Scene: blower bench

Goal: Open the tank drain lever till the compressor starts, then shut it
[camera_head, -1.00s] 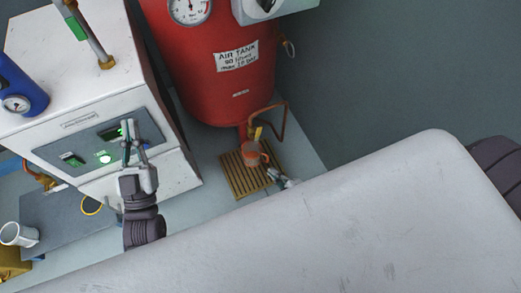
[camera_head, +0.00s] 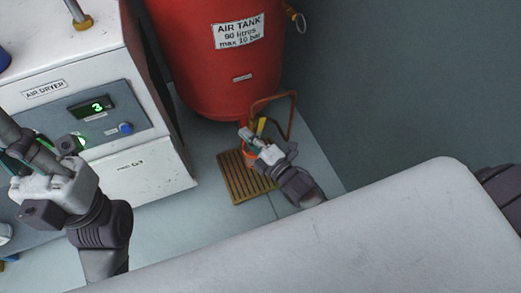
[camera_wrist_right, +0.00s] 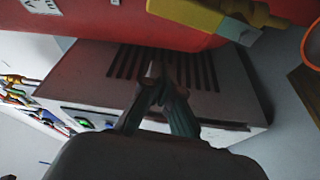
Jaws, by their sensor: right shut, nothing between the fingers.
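The red air tank (camera_head: 215,60) stands at the upper middle in the head view. The yellow drain lever (camera_head: 262,126) is under its bottom, beside a bent copper pipe. My right gripper (camera_head: 246,134) is just left of the lever in the head view, partly covering the valve. In the right wrist view the yellow lever (camera_wrist_right: 190,16) is at the top, with its brass valve (camera_wrist_right: 245,25). There my right gripper (camera_wrist_right: 157,82) is shut and empty, its fingertips apart from the lever. My left gripper (camera_head: 30,155) is by the air dryer panel; its finger opening is unclear.
The white air dryer (camera_head: 155,165) stands left of the tank, its display reading 3 with a blue button. An orange cup (camera_head: 249,158) sits on a slatted wooden grate (camera_head: 237,187) below the valve, mostly hidden by my right gripper. Grey floor lies around the grate.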

